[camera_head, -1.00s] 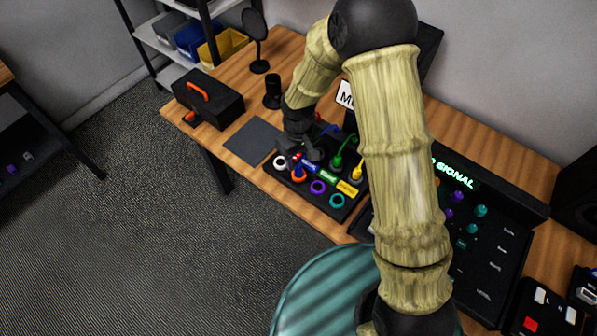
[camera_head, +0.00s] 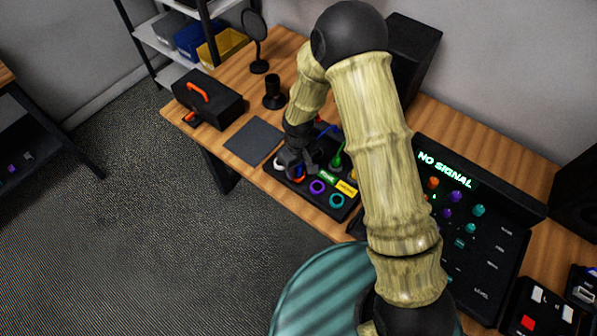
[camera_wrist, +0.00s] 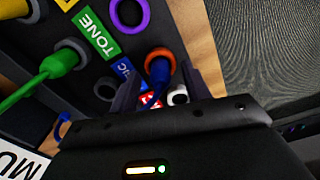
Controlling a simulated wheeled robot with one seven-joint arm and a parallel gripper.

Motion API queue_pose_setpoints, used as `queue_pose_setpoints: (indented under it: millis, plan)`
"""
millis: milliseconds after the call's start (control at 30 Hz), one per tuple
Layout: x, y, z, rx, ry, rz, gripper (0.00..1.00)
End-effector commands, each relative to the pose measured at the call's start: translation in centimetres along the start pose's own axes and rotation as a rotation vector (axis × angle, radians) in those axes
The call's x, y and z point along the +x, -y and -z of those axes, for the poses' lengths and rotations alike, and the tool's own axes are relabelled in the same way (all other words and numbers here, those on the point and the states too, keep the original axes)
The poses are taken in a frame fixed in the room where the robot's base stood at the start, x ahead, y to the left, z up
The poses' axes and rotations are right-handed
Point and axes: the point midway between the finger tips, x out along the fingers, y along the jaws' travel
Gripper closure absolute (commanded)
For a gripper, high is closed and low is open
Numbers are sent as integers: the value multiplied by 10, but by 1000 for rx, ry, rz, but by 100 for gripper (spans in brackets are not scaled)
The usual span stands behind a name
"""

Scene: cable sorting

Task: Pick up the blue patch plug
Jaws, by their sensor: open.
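The blue patch plug (camera_wrist: 158,72) stands in an orange-ringed socket (camera_wrist: 160,54) on the black patch panel (camera_wrist: 165,22) in the wrist view. My gripper (camera_wrist: 163,82) is open, with one finger on each side of the plug. I cannot tell whether either finger touches it. In the head view my gripper (camera_head: 294,161) is low over the panel's near left part and mostly hides the plug there.
A green plug (camera_wrist: 38,78) stands in a nearby socket. A white-ringed socket (camera_wrist: 178,96) is close to my right finger. A purple-ringed socket (camera_wrist: 130,12) is empty. A dark mat (camera_head: 253,141) and a black toolbox (camera_head: 208,98) lie left of the panel.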

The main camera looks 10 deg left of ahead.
Motion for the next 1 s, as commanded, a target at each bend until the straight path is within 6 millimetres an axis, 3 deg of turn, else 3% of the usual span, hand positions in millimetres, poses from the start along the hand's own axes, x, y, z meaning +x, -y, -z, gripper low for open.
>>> queue_pose_setpoints:
  millis: [167, 433, 767, 1000]
  plan:
    - [0, 0, 0, 0, 0, 0, 53]
    - [0, 0, 0, 0, 0, 0, 100]
    - [-4, 0, 0, 0, -2, 0, 100]
    - [-32, 0, 1, 2, -4, -1, 100]
